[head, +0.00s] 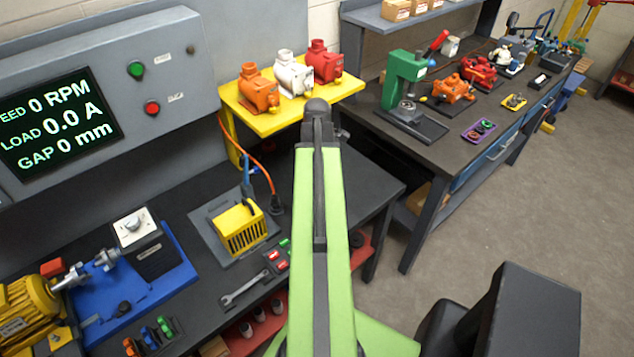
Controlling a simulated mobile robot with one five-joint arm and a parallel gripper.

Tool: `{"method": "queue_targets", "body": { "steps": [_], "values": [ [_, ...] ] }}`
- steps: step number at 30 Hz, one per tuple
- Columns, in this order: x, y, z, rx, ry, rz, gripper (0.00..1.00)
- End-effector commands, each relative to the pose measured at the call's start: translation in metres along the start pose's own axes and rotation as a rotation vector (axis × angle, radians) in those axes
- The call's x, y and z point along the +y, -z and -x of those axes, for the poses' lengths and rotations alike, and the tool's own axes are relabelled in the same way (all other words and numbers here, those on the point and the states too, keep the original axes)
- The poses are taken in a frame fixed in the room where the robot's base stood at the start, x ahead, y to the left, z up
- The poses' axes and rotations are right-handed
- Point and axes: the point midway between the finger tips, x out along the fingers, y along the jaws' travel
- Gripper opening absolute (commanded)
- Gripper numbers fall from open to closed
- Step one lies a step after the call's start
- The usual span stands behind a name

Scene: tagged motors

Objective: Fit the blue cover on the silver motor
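I cannot make out a blue cover or a silver motor for certain. An orange motor (258,89), a white motor (293,75) and a red motor (324,62) stand in a row on a yellow shelf (262,121). A large yellow motor (28,306) sits at the lower left, its shaft in line with a silver coupling (104,259). My green arm rises up the middle of the head view to a dark rounded joint near the shelf. No gripper fingers show, so my gripper is not visible.
A yellow ribbed box (242,229) stands on a grey plate, with a wrench (243,289) nearby. A control panel (110,82) reads 0 RPM. A second bench (452,130) holds a green press (406,84) and orange and red units.

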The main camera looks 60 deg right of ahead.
Motion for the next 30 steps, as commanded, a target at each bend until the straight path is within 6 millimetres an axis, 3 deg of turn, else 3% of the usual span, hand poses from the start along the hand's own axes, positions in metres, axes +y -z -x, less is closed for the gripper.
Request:
{"method": "queue_targets", "body": {
  "steps": [1,12,13,17,25,30],
  "values": [
    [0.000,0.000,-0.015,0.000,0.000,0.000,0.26],
    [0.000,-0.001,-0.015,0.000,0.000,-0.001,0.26],
    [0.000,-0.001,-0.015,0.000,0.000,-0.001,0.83],
    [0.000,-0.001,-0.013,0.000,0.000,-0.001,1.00],
    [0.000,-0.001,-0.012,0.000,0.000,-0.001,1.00],
    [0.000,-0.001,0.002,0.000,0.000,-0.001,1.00]
  ]
}}
